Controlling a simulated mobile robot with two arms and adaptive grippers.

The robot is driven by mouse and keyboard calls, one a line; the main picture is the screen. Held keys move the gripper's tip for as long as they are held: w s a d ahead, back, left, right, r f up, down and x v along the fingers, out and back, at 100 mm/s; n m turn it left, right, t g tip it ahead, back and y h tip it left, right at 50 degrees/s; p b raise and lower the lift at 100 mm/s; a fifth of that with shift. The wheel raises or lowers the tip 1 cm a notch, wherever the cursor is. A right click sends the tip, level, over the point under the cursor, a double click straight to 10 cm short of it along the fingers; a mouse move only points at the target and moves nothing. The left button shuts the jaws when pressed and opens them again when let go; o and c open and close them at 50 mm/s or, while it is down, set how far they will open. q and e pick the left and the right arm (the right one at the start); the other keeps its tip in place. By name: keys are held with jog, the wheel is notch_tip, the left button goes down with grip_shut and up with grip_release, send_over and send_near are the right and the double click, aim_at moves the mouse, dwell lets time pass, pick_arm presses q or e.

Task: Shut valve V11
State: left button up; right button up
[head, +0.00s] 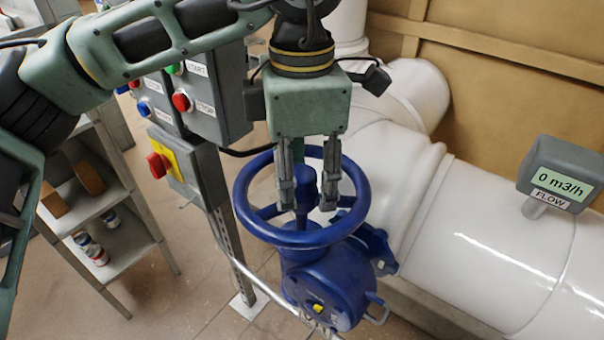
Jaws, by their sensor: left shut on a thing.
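A blue valve (325,285) with a round blue handwheel (248,212) stands in front of the white pipe. No V11 label is readable on it. My left gripper (308,195) comes down from above into the wheel, its two fingers on either side of the blue upright post at the hub. It is shut on the handwheel at its middle; the exact contact is partly hidden by the fingers. A grey flow meter (555,178) at the right reads 0 m3/h. My right gripper is not in view.
Control boxes with START and STOP buttons (205,95) and a red switch on a yellow plate (165,160) stand close left of the wheel on a metal post. A shelf (120,240) is further left. White pipes (480,240) fill the right side.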

pick_arm(q)
jog(key=m, duration=0.2)
jog(key=shift+s+f+m, duration=0.15)
jog(key=shift+f+m, duration=0.2)
jog(key=shift+m, duration=0.05)
jog(key=m, duration=0.3)
jog(key=shift+c, duration=0.2)
jog(key=shift+a+m, duration=0.1)
jog(key=shift+m, duration=1.5)
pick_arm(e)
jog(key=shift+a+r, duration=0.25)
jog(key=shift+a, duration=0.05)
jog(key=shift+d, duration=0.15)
pick_arm(q)
jog(key=o, duration=1)
jog(key=shift+c, duration=0.2)
jog(key=shift+p, duration=0.3)
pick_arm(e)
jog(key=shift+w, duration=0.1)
pick_arm(q)
jog(key=shift+w+r, duration=0.15)
jog(key=shift+w, duration=0.05)
